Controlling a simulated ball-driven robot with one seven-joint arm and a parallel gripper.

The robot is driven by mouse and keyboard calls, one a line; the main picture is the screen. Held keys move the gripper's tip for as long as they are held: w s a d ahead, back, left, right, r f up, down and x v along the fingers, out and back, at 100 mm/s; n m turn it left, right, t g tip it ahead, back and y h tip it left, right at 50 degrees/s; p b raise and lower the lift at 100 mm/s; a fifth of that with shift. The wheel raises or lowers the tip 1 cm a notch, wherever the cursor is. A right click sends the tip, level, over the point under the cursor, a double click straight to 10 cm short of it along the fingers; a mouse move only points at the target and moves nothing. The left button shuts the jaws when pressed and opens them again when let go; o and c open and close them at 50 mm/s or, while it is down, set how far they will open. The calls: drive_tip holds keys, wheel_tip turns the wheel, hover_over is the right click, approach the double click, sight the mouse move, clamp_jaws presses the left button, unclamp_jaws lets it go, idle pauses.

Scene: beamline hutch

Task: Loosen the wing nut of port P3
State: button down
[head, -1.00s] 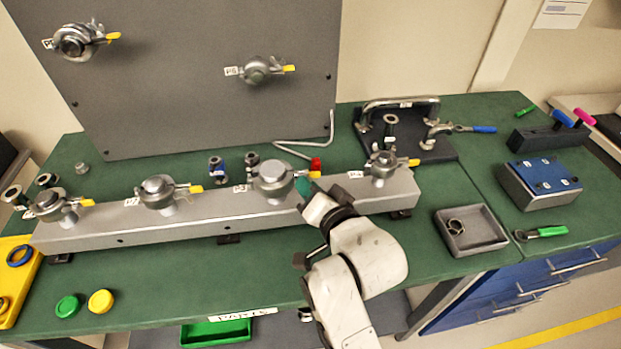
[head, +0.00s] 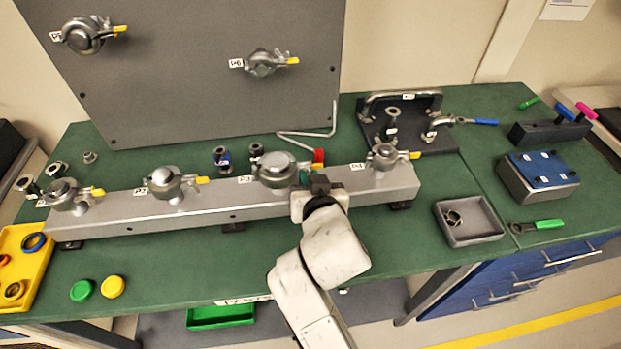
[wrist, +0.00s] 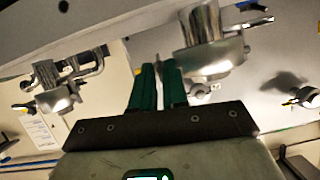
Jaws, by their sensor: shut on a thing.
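Port P3 (head: 277,168) is a round metal clamp fitting on the grey beam in the head view, with its label (head: 245,180) to its left. It also shows close up in the wrist view (wrist: 212,55), right of the fingers. My gripper (head: 304,177) is at the right side of P3, where its wing nut sits. In the wrist view the two green fingers (wrist: 159,80) are close together, shut on the wing nut. The nut itself is mostly hidden between the fingers, and its yellow tip does not show in the head view.
Ports P2 (head: 165,182) and P4 (head: 383,157) stand on the same beam, either side of P3. A grey tray (head: 468,220) is at the right. The bench front is mostly clear.

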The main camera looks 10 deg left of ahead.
idle(0.5)
drive_tip(key=c, duration=1.3)
unclamp_jaws()
